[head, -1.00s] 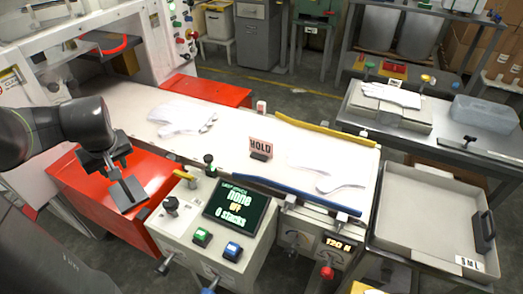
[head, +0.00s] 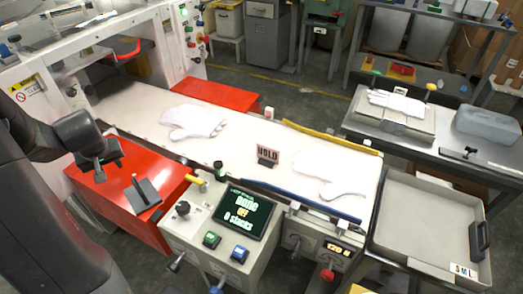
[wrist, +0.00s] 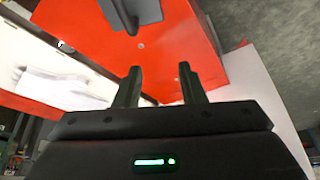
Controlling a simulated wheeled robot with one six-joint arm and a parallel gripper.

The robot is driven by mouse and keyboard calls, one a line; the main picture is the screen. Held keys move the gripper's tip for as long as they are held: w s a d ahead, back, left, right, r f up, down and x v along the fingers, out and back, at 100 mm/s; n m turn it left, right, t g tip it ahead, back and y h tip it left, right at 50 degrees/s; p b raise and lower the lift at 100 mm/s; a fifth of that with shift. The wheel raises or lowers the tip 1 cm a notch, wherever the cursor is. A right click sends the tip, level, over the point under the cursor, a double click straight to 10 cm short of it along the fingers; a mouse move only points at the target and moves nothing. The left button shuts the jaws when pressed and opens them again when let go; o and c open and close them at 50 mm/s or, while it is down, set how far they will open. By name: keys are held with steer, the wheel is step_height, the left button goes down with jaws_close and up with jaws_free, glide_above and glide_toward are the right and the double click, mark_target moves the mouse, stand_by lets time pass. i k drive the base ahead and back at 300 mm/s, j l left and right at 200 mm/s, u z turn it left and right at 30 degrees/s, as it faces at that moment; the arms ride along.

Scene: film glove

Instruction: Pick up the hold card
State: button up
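The hold card (head: 268,149) is a small pale pinkish sign with dark "HOLD" lettering. It stands upright in a dark base on the white belt (head: 245,140), between two white gloves. My gripper (head: 98,172) is far to the left of the card, over the red box. In the wrist view my gripper's two fingers (wrist: 160,84) are apart with nothing between them. The card does not show in the wrist view.
White gloves lie left (head: 193,121) and right (head: 335,178) of the card. A blue rail (head: 300,198) and a yellow rail (head: 325,133) edge the belt. A control box with a screen (head: 241,212) stands in front. A grey handled tool (head: 145,193) lies on the red box (head: 150,165).

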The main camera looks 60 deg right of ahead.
mark_target(268, 156)
steer(key=i+z, duration=0.3)
steer(key=i, duration=0.15)
steer(key=z, duration=1.7)
